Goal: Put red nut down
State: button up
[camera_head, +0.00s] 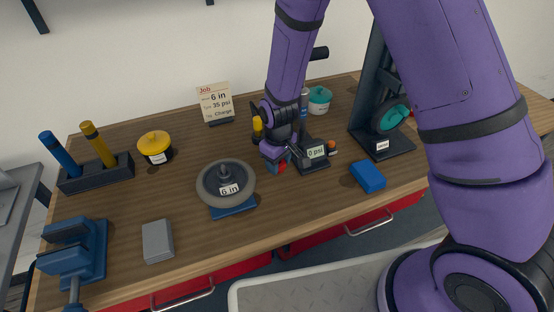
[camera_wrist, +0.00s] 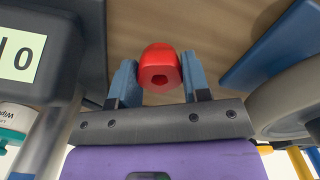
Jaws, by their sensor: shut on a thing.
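A red nut (camera_wrist: 160,68) with a dark hexagonal hole sits between the two blue-grey fingers of my gripper (camera_wrist: 160,85) in the wrist view. My gripper is shut on it. In the head view my gripper (camera_head: 274,160) is low over the middle of the workbench (camera_head: 190,235), between the wheel and the pressure gauge. The red nut (camera_head: 282,168) shows there as a small red patch, partly hidden by the gripper. I cannot tell whether the nut touches the wood.
A wheel (camera_head: 226,178) marked 6 in lies on a blue stand close on the left. A gauge (camera_head: 316,154) stands close on the right, a blue block (camera_head: 368,176) beyond it. A grey block (camera_head: 157,241) and blue vise (camera_head: 75,246) are front left. Bare wood lies in front.

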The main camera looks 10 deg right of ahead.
jog(key=shift+f, duration=0.7)
jog(key=shift+f, duration=0.1)
jog(key=o, duration=0.9)
notch_tip(320, 180, up, 13)
jog(key=s+d+r+m+t, duration=0.1)
jog(key=s+d+r+m, duration=0.15)
jog(key=d+r, duration=0.5)
jog(key=s+d+r+m+t, duration=0.1)
jog(key=s+d+r, duration=0.25)
jog(key=r, duration=0.75)
jog(key=s+d+r+m+t, duration=0.1)
jog(key=s+d+r, duration=0.3)
jog(key=s, duration=0.4)
jog(key=s+d+r+m+t, duration=0.2)
jog(key=s+d+r, duration=0.3)
jog(key=s, duration=0.3)
jog(key=shift+m, duration=0.55)
